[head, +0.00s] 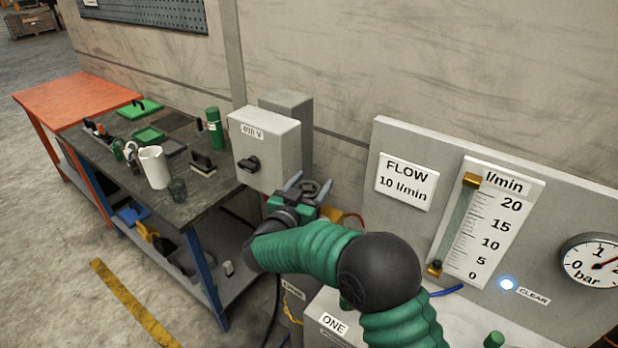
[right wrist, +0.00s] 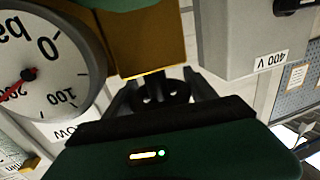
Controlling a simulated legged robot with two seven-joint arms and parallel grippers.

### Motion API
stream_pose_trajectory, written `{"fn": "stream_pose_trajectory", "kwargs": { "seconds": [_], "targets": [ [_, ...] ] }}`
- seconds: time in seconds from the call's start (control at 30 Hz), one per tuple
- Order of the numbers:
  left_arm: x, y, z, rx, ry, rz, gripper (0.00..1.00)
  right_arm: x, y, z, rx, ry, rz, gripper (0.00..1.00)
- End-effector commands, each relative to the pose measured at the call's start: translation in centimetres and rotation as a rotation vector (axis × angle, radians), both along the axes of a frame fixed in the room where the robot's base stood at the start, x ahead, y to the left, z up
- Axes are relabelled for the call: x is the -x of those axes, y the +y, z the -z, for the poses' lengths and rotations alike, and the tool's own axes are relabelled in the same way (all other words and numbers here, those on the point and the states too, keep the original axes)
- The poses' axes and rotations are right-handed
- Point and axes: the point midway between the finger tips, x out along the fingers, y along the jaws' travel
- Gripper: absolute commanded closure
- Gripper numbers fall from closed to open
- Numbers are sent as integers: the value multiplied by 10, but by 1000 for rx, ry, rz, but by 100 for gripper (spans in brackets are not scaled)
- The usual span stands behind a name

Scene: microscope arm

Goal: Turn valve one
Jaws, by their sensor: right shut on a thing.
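My right gripper (head: 308,188) reaches out past the green arm to a dark handwheel (head: 314,187), left of the grey panel. In the right wrist view the fingers (right wrist: 163,92) are closed around a black wheel (right wrist: 160,91), with a brass-coloured block (right wrist: 151,42) behind it. A label reading ONE (head: 333,323) is on a pale box at the bottom of the head view. My right arm hides part of the box and what lies behind it. My left gripper is not in view.
A grey 400 V box (head: 265,148) stands close behind the gripper. The panel (head: 394,143) bears a flow tube scale (head: 490,225), a 10 l/min sign, a pressure gauge (head: 594,261) and a lit CLEAR lamp (head: 507,284). A cluttered workbench (head: 222,184) stands at left.

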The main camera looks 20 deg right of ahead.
Motion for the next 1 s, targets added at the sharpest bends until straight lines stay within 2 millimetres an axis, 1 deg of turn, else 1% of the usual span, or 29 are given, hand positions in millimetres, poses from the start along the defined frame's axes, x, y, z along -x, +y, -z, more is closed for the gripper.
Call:
{"fn": "stream_pose_trajectory", "kwargs": {
  "seconds": [0.03,0.1,0.3,0.5,0.73,1.0],
  "targets": [
    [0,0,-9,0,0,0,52,-1,1,-7,2,-6,39,76],
    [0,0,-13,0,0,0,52,0,0,-7,2,-6,100,76],
    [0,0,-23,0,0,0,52,4,-3,-4,2,-6,253,75],
    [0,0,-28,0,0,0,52,6,-5,-3,2,-5,357,76],
    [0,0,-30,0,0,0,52,7,-5,-2,1,-3,416,77],
    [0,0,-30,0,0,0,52,8,-6,0,0,-3,429,77]
  ]
}}
